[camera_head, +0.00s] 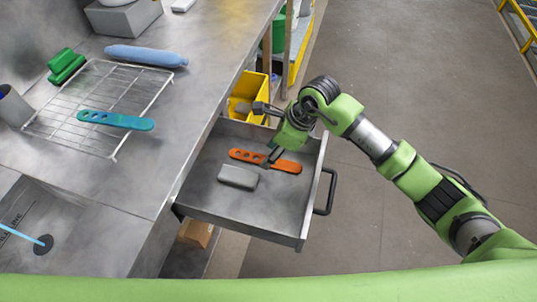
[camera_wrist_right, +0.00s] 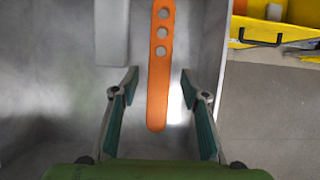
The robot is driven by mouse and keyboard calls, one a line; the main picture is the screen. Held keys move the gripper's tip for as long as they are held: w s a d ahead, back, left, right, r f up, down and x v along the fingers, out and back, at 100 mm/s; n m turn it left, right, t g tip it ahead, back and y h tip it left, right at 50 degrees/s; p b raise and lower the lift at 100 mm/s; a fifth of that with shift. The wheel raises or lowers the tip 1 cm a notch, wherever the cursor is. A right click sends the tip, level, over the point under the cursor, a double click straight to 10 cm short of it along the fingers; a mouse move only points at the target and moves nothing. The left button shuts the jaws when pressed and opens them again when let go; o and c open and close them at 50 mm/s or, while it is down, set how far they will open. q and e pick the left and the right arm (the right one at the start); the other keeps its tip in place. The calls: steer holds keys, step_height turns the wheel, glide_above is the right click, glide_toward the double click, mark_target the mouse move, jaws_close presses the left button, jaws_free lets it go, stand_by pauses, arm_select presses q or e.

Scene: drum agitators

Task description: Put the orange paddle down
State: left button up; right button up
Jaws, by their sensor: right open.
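The orange paddle (camera_head: 265,161) has several round holes and lies in the open metal drawer (camera_head: 240,213). In the right wrist view the paddle (camera_wrist_right: 160,70) lies lengthwise, its solid end between my fingers in the picture. My right gripper (camera_head: 268,133) is over the drawer at the paddle. In the right wrist view my right gripper (camera_wrist_right: 160,95) is open, with a clear gap on both sides of the paddle. My left gripper does not show.
A grey block (camera_head: 238,177) lies beside the paddle in the drawer. A teal paddle (camera_head: 115,120) lies on a wire rack (camera_head: 68,128) on the counter, near a blue cylinder (camera_head: 146,55). A yellow bin (camera_head: 247,97) stands behind the drawer. The drawer handle (camera_head: 328,192) sticks out to the right.

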steer(key=b+v, duration=0.1)
steer(key=v, duration=0.9)
